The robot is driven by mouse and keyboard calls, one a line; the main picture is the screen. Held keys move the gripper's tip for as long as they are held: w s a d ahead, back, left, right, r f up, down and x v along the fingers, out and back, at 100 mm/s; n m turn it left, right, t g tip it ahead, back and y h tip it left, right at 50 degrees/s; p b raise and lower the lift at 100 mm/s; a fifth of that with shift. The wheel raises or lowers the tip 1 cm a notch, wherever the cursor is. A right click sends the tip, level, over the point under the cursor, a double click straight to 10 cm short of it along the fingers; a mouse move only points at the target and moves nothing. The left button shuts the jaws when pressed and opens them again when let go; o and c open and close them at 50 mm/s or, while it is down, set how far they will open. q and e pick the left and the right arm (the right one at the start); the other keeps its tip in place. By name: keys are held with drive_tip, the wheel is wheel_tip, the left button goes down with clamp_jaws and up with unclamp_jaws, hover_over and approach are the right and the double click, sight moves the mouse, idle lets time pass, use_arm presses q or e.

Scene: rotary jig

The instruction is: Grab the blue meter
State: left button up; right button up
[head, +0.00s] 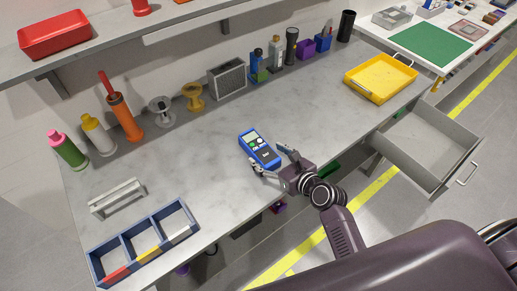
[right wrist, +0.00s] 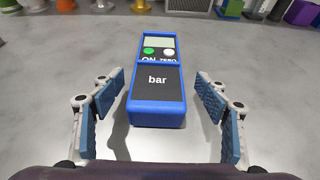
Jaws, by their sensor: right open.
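The blue meter (head: 260,148) lies on the grey worktop near its front edge in the head view. In the right wrist view the meter (right wrist: 157,88) shows a dark face marked "bar", a small screen, and green and white buttons. My right gripper (head: 268,161) is open at the meter's near end. In the right wrist view its two fingers (right wrist: 160,100) stand apart on either side of the meter's near end, with a gap on each side. My left gripper is not in view.
A blue divided bin (head: 172,211) and a grey handle-shaped part (head: 117,197) stand to the left. Bottles and several tools line the back. A yellow tray (head: 381,97) is at the right, above an open drawer (head: 430,145). The worktop around the meter is clear.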

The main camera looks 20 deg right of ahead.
sight(259, 148)
drive_tip(key=x, duration=0.3)
drive_tip(key=shift+w+a, duration=0.3)
drive_tip(key=shift+w, duration=0.05)
drive_tip(key=shift+w+a+f, duration=0.1)
drive_tip(key=shift+w, duration=0.25)
drive_tip(key=shift+w+f, duration=0.1)
drive_tip(key=shift+w, duration=0.1)
drive_tip(key=c, duration=1.4)
use_arm(q)
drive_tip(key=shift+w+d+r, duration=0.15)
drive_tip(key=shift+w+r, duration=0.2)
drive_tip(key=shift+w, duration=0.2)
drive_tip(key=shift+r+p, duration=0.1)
drive_tip(key=shift+p, duration=0.25)
